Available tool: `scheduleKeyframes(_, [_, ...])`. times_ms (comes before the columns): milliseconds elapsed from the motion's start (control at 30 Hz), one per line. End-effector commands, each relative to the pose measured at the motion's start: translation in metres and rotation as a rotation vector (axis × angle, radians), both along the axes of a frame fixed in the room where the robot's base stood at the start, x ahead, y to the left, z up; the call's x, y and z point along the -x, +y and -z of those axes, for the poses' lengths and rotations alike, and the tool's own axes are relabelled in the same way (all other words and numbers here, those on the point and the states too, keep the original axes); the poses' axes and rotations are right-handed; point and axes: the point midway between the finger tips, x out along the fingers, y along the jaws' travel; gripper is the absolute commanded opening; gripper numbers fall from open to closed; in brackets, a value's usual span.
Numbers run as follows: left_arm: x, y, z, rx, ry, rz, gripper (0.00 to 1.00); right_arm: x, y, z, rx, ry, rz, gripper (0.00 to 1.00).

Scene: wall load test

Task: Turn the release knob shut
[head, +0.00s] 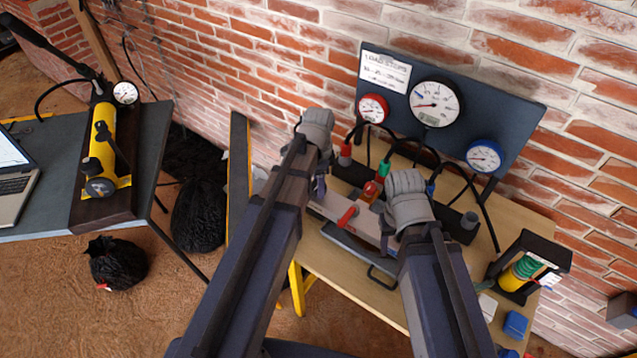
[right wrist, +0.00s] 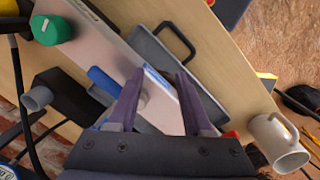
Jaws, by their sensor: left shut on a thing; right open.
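I cannot tell for certain which part is the release knob. A pale metal manifold plate (head: 330,205) lies on the wooden bench. On it are a red lever (head: 347,217) and a red-capped fitting (head: 370,190). A blue lever (right wrist: 103,80) shows in the right wrist view. My left gripper (head: 319,187) is over the plate's left end, shut on a small part that its own body hides. My right gripper (right wrist: 160,88) is open over the plate, with the blue lever beside its left finger.
A dark gauge panel (head: 455,100) stands against the brick wall behind the bench. Black hoses run from it. A grey tray with a handle (head: 350,250) lies in front of the plate.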

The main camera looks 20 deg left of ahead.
Motion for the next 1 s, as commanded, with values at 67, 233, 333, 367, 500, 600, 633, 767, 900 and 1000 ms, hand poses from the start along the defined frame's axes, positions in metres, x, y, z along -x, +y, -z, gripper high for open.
scheduleKeyframes(67, [0.0002,0.0,0.0001,0.0,0.0,0.023,0.01,0.0,0.0,0.0001,0.0,0.0,0.0,0.5])
scheduleKeyframes(233, [0.0002,0.0,0.0001,0.0,0.0,0.055,0.01,0.0,0.0,0.0001,0.0,0.0,0.0,0.5])
scheduleKeyframes(333, [0.0002,0.0,0.0001,0.0,0.0,0.062,0.01,0.0,0.0,0.0001,0.0,0.0,0.0,0.5])
scheduleKeyframes(367, [0.0002,0.0,0.0001,0.0,0.0,0.063,0.01,0.0,0.0,0.0001,0.0,0.0,0.0,0.5])
scheduleKeyframes(500, [0.0002,-0.0001,0.0001,0.0,0.0,0.065,0.01,0.0,0.0,0.0001,0.0,0.0,0.0,0.5])
scheduleKeyframes(600, [0.0002,-0.0001,0.0001,0.0,0.0,0.065,0.01,0.0,0.0,0.0001,0.0,0.0,0.0,0.5])
scheduleKeyframes(633, [0.0002,-0.0001,0.0001,0.0,0.0,0.065,0.01,0.0,0.0,0.0001,0.0,0.0,0.0,0.5])
scheduleKeyframes(767, [0.0002,-0.0001,0.0001,0.0,0.0,0.065,0.62,0.0,0.0,0.0001,0.0,0.0,0.0,0.5])
scheduleKeyframes(900, [0.0002,-0.0001,0.0,0.0,0.0,0.064,0.78,0.0,0.0,0.0,0.0,0.0,0.0,0.5])
scheduleKeyframes(1000, [0.0002,-0.0001,0.0,0.0,0.0,0.064,0.86,0.0,0.0,0.0,0.0,0.0,0.0,0.5])
